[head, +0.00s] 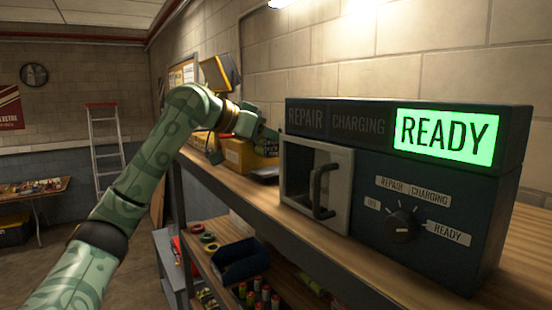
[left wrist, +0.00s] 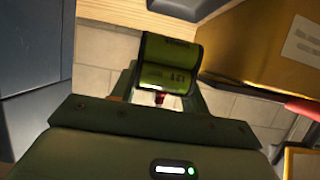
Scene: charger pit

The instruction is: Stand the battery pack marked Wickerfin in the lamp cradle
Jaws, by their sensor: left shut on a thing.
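My left gripper (head: 267,137) is out over the shelf, just left of the charger box; it also shows in the left wrist view (left wrist: 160,92). It is shut on an olive-green battery pack (left wrist: 170,64) with dark bands. Its print is too small and turned to read, so I cannot tell whether it says Wickerfin. In the head view the pack is dark and small beyond the gripper. A yellow work lamp (head: 220,72) stands behind my left arm, and my forearm hides its lower part. I cannot make out a cradle. My right gripper is not in view.
The dark charger box (head: 365,195) has a lit green READY sign (head: 445,137), a dial (head: 402,226) and a pale handled door (head: 322,185). The wooden shelf (head: 235,178) has a narrow free front strip.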

